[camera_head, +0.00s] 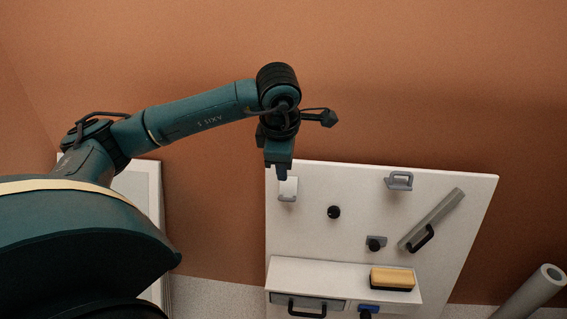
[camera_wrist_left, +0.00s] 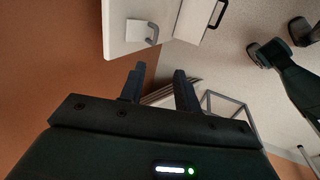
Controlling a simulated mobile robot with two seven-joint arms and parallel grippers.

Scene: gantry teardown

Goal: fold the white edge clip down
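The white edge clip (camera_head: 288,189) is a small pale plate with a curved grey lip, at the upper left edge of the white board (camera_head: 310,235). In the left wrist view the clip (camera_wrist_left: 140,32) shows near the board's corner, beyond the fingertips. My left gripper (camera_head: 282,175) points down over the clip's top in the head view and covers part of it. In the left wrist view its two fingers (camera_wrist_left: 157,78) are apart with nothing between them. I cannot tell from these views whether a finger touches the clip. My right gripper is not in view.
The board also bears a grey clip (camera_head: 399,181), a black knob (camera_head: 334,212), a grey bar (camera_head: 436,218) with a black handle, and a ledge with a yellow-topped block (camera_head: 392,277). A drawer (camera_head: 308,303) is below. A grey tube (camera_head: 535,290) stands at right.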

